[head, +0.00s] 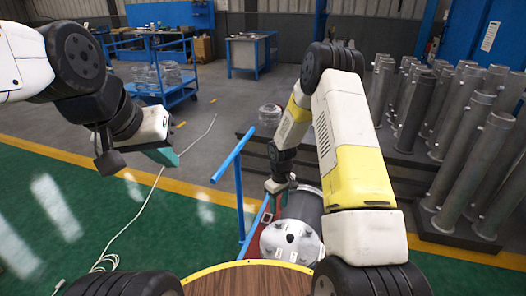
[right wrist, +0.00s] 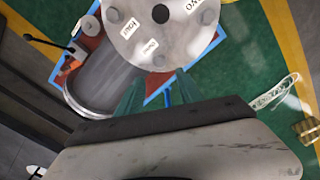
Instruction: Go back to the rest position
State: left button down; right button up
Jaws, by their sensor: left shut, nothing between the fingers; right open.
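The flanged shell, a grey cylinder (head: 304,207) with a pale round flange (head: 285,243), lies on a red and blue stand in front of me in the head view. In the right wrist view its flange (right wrist: 165,28), with bolt holes and small labels, and its body (right wrist: 105,78) fill the upper part. My right gripper (head: 281,190) is open by the far end of the shell; its teal fingers (right wrist: 158,95) show apart, with no object between them. I cannot tell whether they touch the shell. My left gripper (head: 163,155) is shut and empty, raised over the floor at the left.
The stand has a blue rail (head: 233,155). Several tall metal cylinders (head: 455,140) stand on a dark pallet at the right. A blue cart (head: 165,85) and workbench (head: 252,52) stand behind. A white cable (head: 150,195) lies on the floor at left. A wooden tabletop edge (head: 245,280) is nearest.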

jog(key=s+d+r+m+t, duration=0.1)
jog(key=s+r+m+t, duration=0.15)
jog(key=r, duration=1.15)
jog(key=s+d+r+m+t, duration=0.15)
jog(key=s+r, duration=0.25)
jog(key=r, duration=1)
jog(key=s+r+m+t+y, duration=0.1)
jog(key=s+r, duration=0.5)
jog(key=s, duration=0.4)
jog(key=s+r+m+t+y, duration=0.1)
jog(key=s+r, duration=0.6)
jog(key=s, duration=0.3)
jog(key=shift+s+a+m, duration=0.2)
jog(key=shift+m, duration=0.1)
